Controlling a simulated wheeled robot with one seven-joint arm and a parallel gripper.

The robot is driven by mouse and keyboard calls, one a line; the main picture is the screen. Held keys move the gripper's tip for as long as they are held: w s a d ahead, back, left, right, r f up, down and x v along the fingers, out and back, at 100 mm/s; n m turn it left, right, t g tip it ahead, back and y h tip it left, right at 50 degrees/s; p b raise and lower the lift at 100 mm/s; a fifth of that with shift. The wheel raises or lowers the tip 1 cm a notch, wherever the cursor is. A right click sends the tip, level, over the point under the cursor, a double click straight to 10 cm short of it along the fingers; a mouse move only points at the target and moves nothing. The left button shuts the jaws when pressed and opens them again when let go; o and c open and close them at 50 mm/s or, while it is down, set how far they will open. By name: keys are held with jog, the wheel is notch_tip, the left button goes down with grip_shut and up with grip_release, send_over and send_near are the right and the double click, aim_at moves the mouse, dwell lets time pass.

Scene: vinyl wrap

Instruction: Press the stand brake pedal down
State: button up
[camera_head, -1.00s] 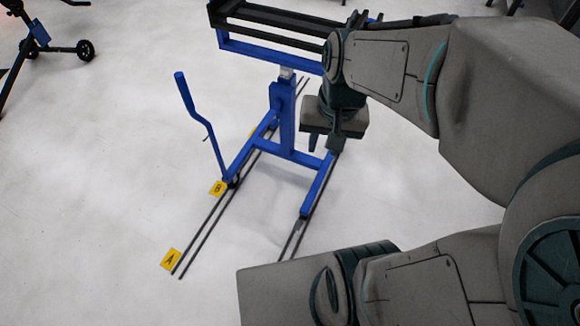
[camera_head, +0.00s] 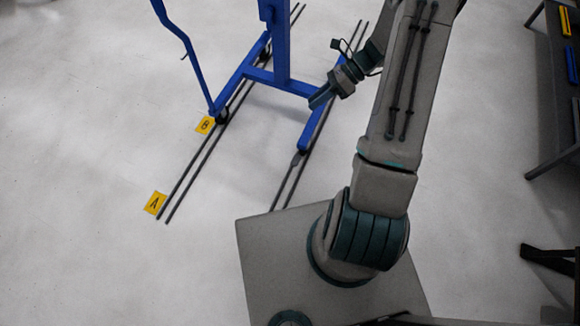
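The blue stand (camera_head: 283,45) is on the floor, its upper part cut off by the top edge. Its right leg (camera_head: 318,120) ends near a small grey piece (camera_head: 297,157) low on the rail; I cannot tell whether this is the brake pedal. The left leg (camera_head: 240,78) ends at a dark wheel (camera_head: 222,117). My gripper (camera_head: 320,98) hangs at the right leg, pointing down and left, and overlaps the leg's upper part in the picture. I cannot tell whether it touches the leg. The fingers are too small to tell apart, and no held thing shows.
A bent blue handle (camera_head: 185,50) rises at the left leg. Dark rails (camera_head: 195,170) run along the floor past yellow markers A (camera_head: 155,203) and B (camera_head: 205,125). A dark table (camera_head: 553,95) stands at the right edge. The floor at the left is clear.

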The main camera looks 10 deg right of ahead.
jog(key=d+f+m+t+y+b, duration=0.2)
jog(key=f+m+b, duration=0.25)
jog(key=f, duration=0.75)
jog(key=d+f+m+t+y+b, duration=0.1)
jog(key=f+m+t+y+b, duration=0.15)
jog(key=f+m, duration=0.6)
jog(key=m+t+b, duration=0.8)
jog(key=m+b, duration=0.1)
jog(key=m, duration=0.1)
send_near(296, 161)
jog(key=s+b+x, duration=0.1)
jog(key=b+x, duration=0.2)
jog(key=x, duration=0.9)
jog(key=shift+a+h, duration=0.35)
jog(key=shift+a, duration=0.2)
grip_shut()
